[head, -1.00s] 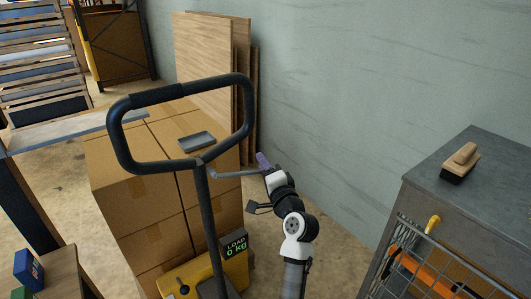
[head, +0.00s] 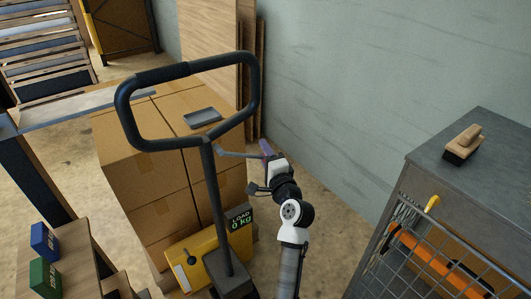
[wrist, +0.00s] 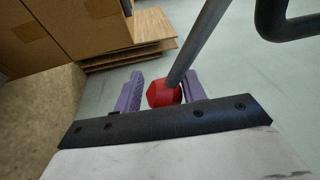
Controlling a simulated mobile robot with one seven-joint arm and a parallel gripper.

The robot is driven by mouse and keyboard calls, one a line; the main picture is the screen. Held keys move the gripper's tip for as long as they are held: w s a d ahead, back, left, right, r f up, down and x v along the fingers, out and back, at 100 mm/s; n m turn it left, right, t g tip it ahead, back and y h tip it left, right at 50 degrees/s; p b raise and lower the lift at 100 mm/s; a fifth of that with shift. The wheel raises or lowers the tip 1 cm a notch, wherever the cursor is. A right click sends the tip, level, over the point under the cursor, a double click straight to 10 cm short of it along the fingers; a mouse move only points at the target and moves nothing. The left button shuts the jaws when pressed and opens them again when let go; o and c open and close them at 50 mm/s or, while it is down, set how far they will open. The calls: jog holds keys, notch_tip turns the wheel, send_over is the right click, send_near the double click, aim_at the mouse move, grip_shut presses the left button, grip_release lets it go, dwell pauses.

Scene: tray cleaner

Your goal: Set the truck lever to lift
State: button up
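The truck lever is a thin grey rod (head: 236,154) that sticks out to the right from the truck's handle shaft (head: 214,190), below the black loop handle. In the wrist view the rod (wrist: 205,45) ends in a red knob (wrist: 163,95). My gripper (head: 266,149) is at the lever's outer end. Its purple fingers (wrist: 161,92) stand apart on either side of the red knob, with a narrow gap visible on the left and almost none on the right. The knob is hidden in the head view.
Stacked cardboard boxes (head: 150,130) stand behind the truck, with a small grey tray (head: 202,118) on top. A grey cabinet (head: 490,150) carrying a brush (head: 462,145) and a wire basket (head: 440,250) stand at right. Bare floor (head: 320,185) lies between.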

jog(key=shift+o, duration=1.1)
jog(key=b+v, duration=0.3)
jog(key=v, duration=1.1)
jog(key=shift+b, duration=0.35)
